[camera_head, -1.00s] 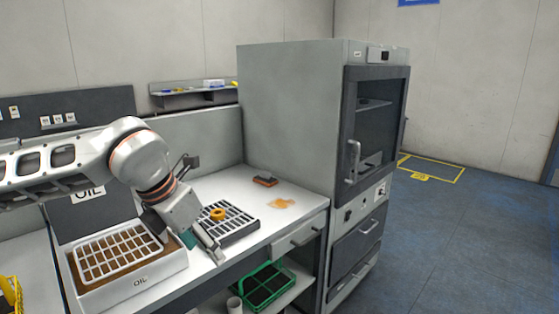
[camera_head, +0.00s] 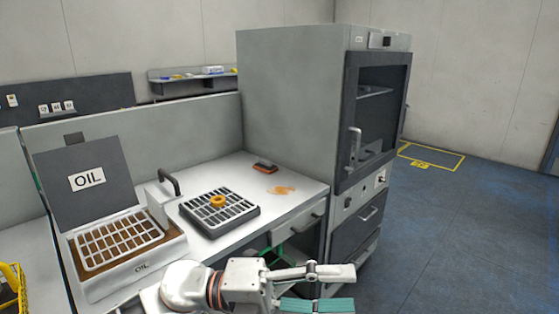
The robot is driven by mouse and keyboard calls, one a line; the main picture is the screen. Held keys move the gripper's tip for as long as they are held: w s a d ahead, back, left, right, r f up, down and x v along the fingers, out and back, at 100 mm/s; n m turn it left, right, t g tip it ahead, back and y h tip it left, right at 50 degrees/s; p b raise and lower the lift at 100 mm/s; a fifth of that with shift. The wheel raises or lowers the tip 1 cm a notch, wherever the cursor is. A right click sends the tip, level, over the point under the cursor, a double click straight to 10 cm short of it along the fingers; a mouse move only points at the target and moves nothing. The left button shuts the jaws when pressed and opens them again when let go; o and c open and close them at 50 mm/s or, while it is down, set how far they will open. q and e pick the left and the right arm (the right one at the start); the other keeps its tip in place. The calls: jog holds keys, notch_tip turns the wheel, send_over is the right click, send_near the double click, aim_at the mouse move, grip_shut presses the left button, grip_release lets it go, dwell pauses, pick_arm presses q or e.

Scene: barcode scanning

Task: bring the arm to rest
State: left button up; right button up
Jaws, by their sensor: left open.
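My left gripper (camera_head: 350,289) is low in the picture, in front of the bench, pointing right. Its two fingers are apart, with teal pads showing on the lower one, and nothing is between them. My left arm comes in at the bottom edge and is mostly out of the picture. The gripper is clear of the bench top and of the things on it. My right gripper is not in view.
An orange-black object (camera_head: 265,167) and an orange stain (camera_head: 281,190) lie behind. A grey cabinet (camera_head: 290,100) stands right; floor beyond is open.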

pick_arm(q)
jog(key=w+a+f+n+t+h, duration=0.1)
jog(key=w+a+f+n+t, duration=0.2)
jog(key=n+t, duration=0.35)
jog(key=w+a+f+n+t, duration=0.1)
jog(key=w+a+n+t, duration=0.25)
jog(key=n+t, duration=0.35)
jog(key=w+a+f+n+t+y, duration=0.4)
jog(key=a+f+n+t+y, duration=0.3)
jog(key=f+n, duration=0.4)
jog(key=s+a+f+n+g+y, duration=0.2)
jog(key=s+a+f, duration=0.3)
jog(key=f, duration=0.4)
jog(key=s+a+f+n+g+y, duration=0.3)
jog(key=s+a+f+n+y, duration=0.1)
jog(key=f, duration=0.6)
jog(key=s+a+f+n+g+y, duration=0.2)
jog(key=s+a+f+n+y, duration=0.2)
jog(key=s+a+f, duration=0.2)
notch_tip(320, 180, down, 4)
jog(key=shift+s+a+r+y, duration=0.1)
jog(key=shift+s+a+y, duration=0.15)
jog(key=shift+s, duration=0.95)
jog(key=shift+g, duration=0.25)
